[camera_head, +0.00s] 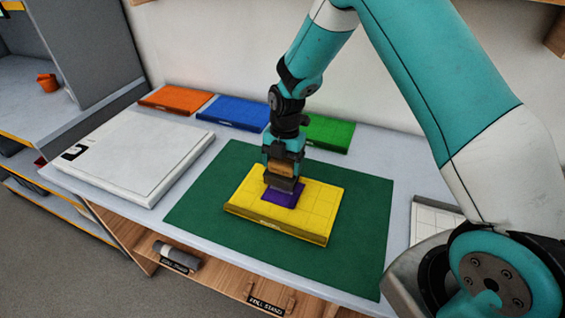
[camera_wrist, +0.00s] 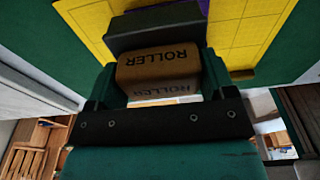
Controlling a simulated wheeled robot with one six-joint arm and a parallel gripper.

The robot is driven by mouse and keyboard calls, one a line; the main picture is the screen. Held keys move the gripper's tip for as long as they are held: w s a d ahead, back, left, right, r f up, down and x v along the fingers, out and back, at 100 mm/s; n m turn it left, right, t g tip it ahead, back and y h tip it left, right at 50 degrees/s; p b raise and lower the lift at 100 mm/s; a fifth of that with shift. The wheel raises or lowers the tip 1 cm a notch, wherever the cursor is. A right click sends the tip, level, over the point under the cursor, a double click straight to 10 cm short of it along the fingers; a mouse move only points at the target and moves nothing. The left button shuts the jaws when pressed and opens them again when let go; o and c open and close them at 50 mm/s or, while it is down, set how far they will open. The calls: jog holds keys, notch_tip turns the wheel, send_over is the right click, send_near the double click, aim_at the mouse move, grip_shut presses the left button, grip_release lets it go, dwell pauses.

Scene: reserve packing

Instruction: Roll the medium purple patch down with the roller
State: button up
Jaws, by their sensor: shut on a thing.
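The purple patch (camera_head: 284,195) lies on the yellow board (camera_head: 245,199), near its middle, and my gripper hides part of it. The yellow board lies on a green mat (camera_head: 192,206). My gripper (camera_head: 283,170) is shut on the roller (camera_head: 282,184), upright over the patch. In the wrist view the roller (camera_wrist: 158,65) shows a brown handle lettered "ROLLER" and a dark grey head, with a sliver of purple patch (camera_wrist: 204,6) behind it. The roller's head is at or just above the patch; I cannot tell whether it touches.
Orange (camera_head: 176,98), blue (camera_head: 234,112) and green (camera_head: 328,132) boards lie along the back of the table. A large white slab (camera_head: 135,155) lies at left. A grey cylinder (camera_head: 176,256) sits on the shelf below the front edge. The mat around the yellow board is clear.

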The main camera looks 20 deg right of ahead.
jog(key=shift+f+b, duration=0.35)
jog(key=shift+f, duration=0.1)
dwell(0.3)
dwell(0.3)
jog(key=shift+w+a+f, duration=0.1)
jog(key=shift+w+a, duration=0.6)
jog(key=shift+w+a+r+b, duration=0.2)
jog(key=shift+w+a+b, duration=0.15)
jog(key=shift+w+a, duration=1.1)
jog(key=shift+w, duration=0.1)
jog(key=shift+w+f, duration=0.1)
notch_tip(320, 180, up, 9)
jog(key=p, duration=0.5)
